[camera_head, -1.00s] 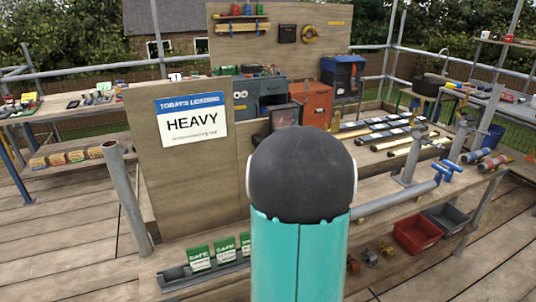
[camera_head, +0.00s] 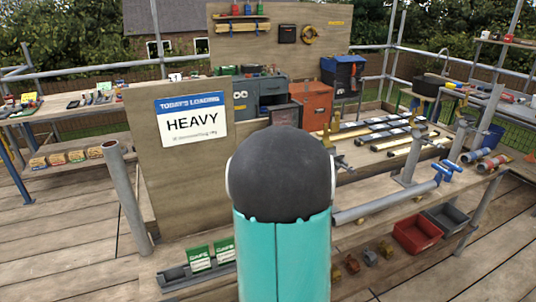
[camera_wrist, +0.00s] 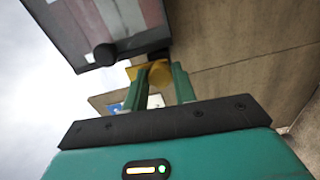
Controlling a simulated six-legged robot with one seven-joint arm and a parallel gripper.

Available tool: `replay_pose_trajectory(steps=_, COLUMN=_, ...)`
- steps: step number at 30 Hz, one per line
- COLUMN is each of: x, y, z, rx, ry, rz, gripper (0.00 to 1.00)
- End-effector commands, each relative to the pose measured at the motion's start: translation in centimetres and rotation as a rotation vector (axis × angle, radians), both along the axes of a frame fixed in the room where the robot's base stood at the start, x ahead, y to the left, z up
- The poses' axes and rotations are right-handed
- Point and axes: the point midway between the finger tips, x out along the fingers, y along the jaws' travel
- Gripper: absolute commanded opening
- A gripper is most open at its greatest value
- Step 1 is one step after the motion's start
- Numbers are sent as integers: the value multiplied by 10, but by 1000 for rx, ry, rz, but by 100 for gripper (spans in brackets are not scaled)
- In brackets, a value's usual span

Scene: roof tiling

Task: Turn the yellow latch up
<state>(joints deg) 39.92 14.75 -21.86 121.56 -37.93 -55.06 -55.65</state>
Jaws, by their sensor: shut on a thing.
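In the wrist view, the yellow latch (camera_wrist: 160,74) is a rounded yellow piece beside the lower edge of a dark-framed box (camera_wrist: 66,35). My gripper (camera_wrist: 160,80) has its two green fingers on either side of the latch, shut on it. The latch's far part is partly hidden by the fingers. In the head view, my arm's dark joint and turquoise link fill the middle, and I cannot make out my gripper or its hold on the latch there.
A round black knob (camera_wrist: 105,53) is on the dark-framed box. A wooden board with a HEAVY sign (camera_head: 193,124) stands to the left of my arm. A red bin (camera_head: 416,235) and a grey bin (camera_head: 447,217) sit low on the right. Long tools lie on the bench behind.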

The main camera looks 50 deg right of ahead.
Motion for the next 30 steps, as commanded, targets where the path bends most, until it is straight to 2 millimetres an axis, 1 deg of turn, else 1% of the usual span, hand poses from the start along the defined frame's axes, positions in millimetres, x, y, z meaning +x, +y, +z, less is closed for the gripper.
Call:
replay_pose_trajectory(steps=8, x=0, y=1, z=0, rx=-67, ry=38, rz=2, gripper=4)
replay_pose_trajectory(steps=21, x=0, y=0, z=0, rx=-75, ry=43, rz=2, gripper=4)
replay_pose_trajectory(steps=22, x=0, y=0, z=0, rx=-74, ry=43, rz=1, gripper=31)
replay_pose_trajectory(steps=24, x=0, y=0, z=0, rx=-74, ry=43, rz=1, gripper=45)
replay_pose_trajectory(steps=25, x=0, y=0, z=0, rx=-74, ry=43, rz=1, gripper=48)
replay_pose_trajectory(steps=30, x=0, y=0, z=0, rx=-73, ry=43, rz=1, gripper=48)
